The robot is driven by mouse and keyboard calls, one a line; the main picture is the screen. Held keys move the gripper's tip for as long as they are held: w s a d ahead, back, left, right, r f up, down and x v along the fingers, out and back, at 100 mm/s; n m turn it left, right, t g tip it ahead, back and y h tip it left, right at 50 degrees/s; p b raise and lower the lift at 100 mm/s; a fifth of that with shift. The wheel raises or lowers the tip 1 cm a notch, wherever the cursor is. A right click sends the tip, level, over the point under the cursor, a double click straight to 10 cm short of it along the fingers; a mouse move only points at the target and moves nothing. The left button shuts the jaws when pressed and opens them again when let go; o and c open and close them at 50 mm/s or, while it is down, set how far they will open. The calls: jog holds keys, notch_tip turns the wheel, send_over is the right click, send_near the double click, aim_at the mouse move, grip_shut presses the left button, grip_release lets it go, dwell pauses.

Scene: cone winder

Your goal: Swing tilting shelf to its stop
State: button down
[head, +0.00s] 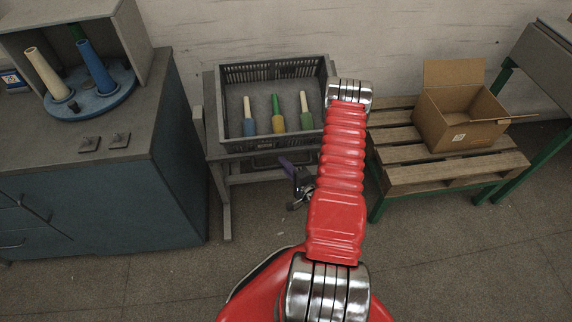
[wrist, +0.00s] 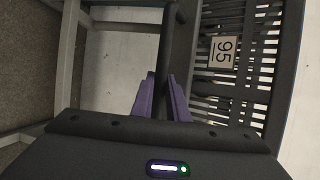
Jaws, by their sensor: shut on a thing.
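The tilting shelf (head: 222,158) is a grey frame on legs, left of centre in the head view, with a dark slatted crate (head: 272,142) on it. A dark handle bar (wrist: 167,55) runs below the crate along the shelf's front. My gripper (head: 288,166) is in front of the shelf, just under the crate. In the wrist view its purple fingers (wrist: 161,98) are closed around the handle bar. My red arm hides the right end of the shelf.
Several coloured cones stand in the crate. A blue-grey cabinet (head: 155,200) with a round blue peg plate (head: 90,105) is close at left. A slatted bench (head: 400,155) with an open cardboard box (head: 440,125) stands at right. The floor in front is clear.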

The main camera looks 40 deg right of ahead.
jog(key=c, duration=2)
grip_release()
jog(key=shift+s+f, duration=0.1)
jog(key=shift+f, duration=0.3)
jog(key=shift+o, duration=1.3)
jog(key=shift+r, duration=0.1)
jog(key=v, duration=1.3)
jog(key=shift+s+a+r, duration=0.15)
jog(key=shift+s, duration=0.15)
